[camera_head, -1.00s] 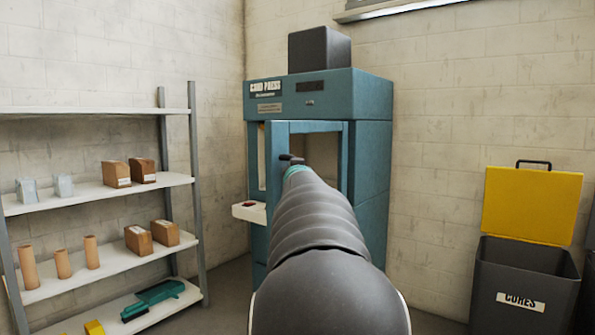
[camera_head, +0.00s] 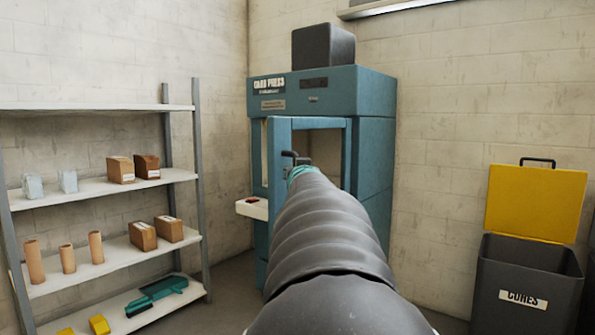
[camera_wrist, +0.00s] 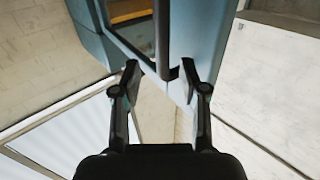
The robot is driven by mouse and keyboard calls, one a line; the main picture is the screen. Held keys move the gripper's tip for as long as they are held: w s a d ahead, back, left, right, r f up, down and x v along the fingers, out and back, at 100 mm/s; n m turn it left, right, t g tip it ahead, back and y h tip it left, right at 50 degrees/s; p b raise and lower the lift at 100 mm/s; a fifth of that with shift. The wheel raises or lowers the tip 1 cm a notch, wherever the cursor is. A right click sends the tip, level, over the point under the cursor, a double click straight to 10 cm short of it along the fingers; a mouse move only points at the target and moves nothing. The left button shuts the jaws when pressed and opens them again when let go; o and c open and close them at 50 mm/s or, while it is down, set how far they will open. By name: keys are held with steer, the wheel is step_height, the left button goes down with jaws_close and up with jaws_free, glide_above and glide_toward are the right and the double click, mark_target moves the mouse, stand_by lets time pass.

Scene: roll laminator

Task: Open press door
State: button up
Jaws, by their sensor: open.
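The blue press (camera_head: 375,150) stands against the back wall in the head view. Its blue-framed door (camera_head: 279,150) has a window and looks partly open, swung outward, with a narrow gap at its left side. My gripper (camera_head: 297,163) is at the door's left part, mostly hidden behind my arm. In the wrist view my gripper (camera_wrist: 160,72) is open. A dark upright bar, seemingly the door handle (camera_wrist: 162,35), reaches down between the two fingertips. I cannot tell whether either finger touches it. The blue door frame (camera_wrist: 205,40) lies just beyond.
A small white ledge with a red spot (camera_head: 252,208) juts from the press's left front. A shelf rack (camera_head: 100,188) with blocks and cylinders stands left. A grey bin (camera_head: 525,280) with a raised yellow lid (camera_head: 535,203) stands right. Bare wall lies between press and bin.

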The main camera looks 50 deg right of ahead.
steer(key=v, duration=0.6)
steer(key=shift+s+a, duration=0.25)
steer(key=a+f+g+y+b, duration=0.2)
steer(key=a+f+g+y, duration=0.15)
steer(key=a+f, duration=1.25)
steer(key=s+a+f+n+g+y, duration=0.1)
steer(key=s+a+f+n+y, duration=0.1)
steer(key=s+a+f, duration=0.3)
steer(key=s+a+f+n+g+y+p, duration=0.1)
steer(key=s+a+f, duration=0.4)
steer(key=a, duration=0.5)
steer(key=s+a+f+n+g+y+p, duration=0.1)
steer(key=s+a+f+n+g+y, duration=0.1)
steer(key=s+a+f+n+y, duration=0.3)
steer(key=a, duration=0.3)
steer(key=shift+s+a, duration=0.25)
steer(key=shift+s, duration=0.05)
